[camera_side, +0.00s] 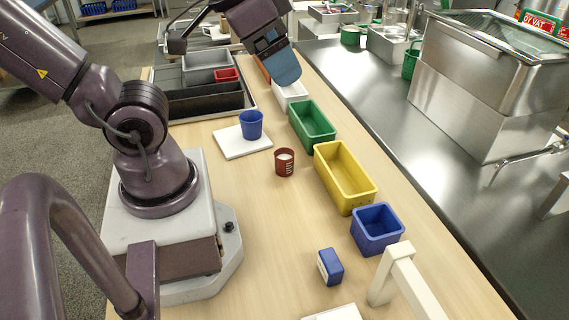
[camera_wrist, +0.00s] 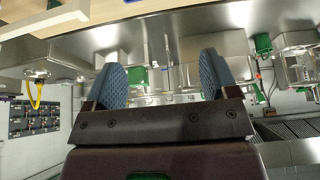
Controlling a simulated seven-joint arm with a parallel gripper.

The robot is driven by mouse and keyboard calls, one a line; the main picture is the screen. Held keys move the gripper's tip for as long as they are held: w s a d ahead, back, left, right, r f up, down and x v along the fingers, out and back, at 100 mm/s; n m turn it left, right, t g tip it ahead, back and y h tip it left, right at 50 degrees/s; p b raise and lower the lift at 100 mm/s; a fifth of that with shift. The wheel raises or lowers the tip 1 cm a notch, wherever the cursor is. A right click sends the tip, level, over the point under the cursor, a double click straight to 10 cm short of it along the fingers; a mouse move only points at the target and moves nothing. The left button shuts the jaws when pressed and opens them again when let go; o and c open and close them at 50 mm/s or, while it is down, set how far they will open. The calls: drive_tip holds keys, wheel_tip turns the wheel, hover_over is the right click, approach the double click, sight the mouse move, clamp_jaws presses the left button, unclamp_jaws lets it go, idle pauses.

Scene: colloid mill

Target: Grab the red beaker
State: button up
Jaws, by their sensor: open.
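The red beaker (camera_side: 285,162) stands upright on the wooden table in the side view, left of the yellow bin and to the right of the white board. It has white markings and a pale inside. My gripper (camera_side: 285,72) is raised above the far part of the table, well away from the beaker. In the wrist view my gripper (camera_wrist: 162,82) shows two blue fingers spread apart with nothing between them. The red beaker does not show in the wrist view.
A blue cup (camera_side: 251,125) stands on a white board (camera_side: 228,147). Green (camera_side: 312,125), yellow (camera_side: 344,177) and blue (camera_side: 377,229) bins line the right side. Table around the beaker is clear.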

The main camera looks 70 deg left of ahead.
drive_tip(key=n+g+y, duration=0.5)
drive_tip(key=n, duration=1.1)
approach(284, 162)
drive_tip(key=w+a, duration=0.1)
drive_tip(key=shift+x, duration=3.6)
drive_tip(key=shift+h, duration=0.3)
drive_tip(key=x, duration=0.4)
drive_tip(key=shift+s+a, duration=0.2)
drive_tip(key=shift+a, duration=0.15)
drive_tip(key=shift+a+f, duration=0.15)
drive_tip(key=shift+f, duration=0.25)
drive_tip(key=c, duration=1)
